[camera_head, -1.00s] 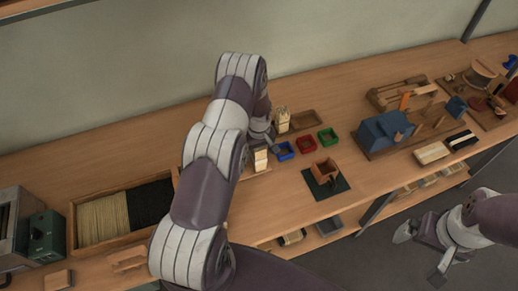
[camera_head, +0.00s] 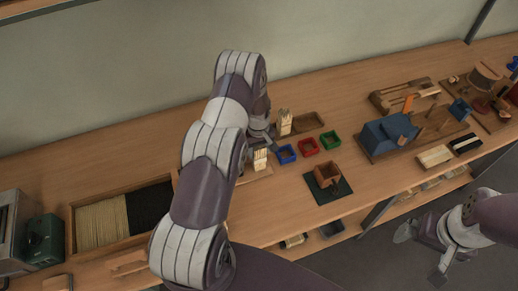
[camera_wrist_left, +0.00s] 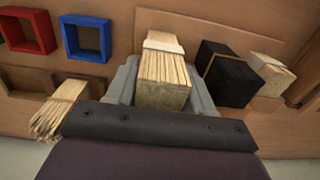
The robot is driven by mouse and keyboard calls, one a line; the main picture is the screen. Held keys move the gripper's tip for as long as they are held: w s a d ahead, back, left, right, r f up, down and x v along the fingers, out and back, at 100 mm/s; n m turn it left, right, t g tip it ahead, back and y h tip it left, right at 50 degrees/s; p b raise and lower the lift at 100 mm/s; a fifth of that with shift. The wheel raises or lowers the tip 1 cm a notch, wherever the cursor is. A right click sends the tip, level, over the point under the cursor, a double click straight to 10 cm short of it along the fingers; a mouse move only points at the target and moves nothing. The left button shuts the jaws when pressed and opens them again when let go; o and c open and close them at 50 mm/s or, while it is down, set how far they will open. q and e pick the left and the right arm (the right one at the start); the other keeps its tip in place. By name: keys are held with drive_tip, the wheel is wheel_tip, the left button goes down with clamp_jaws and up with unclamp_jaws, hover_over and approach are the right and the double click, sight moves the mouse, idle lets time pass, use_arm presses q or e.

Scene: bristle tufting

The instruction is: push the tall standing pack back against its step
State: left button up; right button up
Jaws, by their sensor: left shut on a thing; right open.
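A tall pale bristle pack with a white band stands between the fingers of my left gripper (camera_wrist_left: 160,82) in the left wrist view. The pack (camera_wrist_left: 165,68) also shows in the head view (camera_head: 261,160), just right of my left arm. My left gripper (camera_head: 258,140) is shut on this pack; its fingers are mostly hidden in the head view. A black pack (camera_wrist_left: 230,75) and a pale pack (camera_wrist_left: 268,72) are right of it in the wrist view. My right gripper (camera_head: 438,256) is open and empty, low at the right. I cannot make out the step clearly.
Another bristle bundle (camera_head: 285,122) stands behind the gripper, and shows at left in the wrist view (camera_wrist_left: 62,108). A brown block (camera_head: 327,174) sits on a dark mat.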

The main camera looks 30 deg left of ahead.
use_arm(q)
drive_tip(key=shift+w+r, duration=0.1)
drive_tip(key=o, duration=1.2)
drive_tip(key=shift+a, duration=0.1)
wheel_tip(320, 180, up, 13)
drive_tip(key=b, duration=0.3)
drive_tip(key=shift+f, duration=0.2)
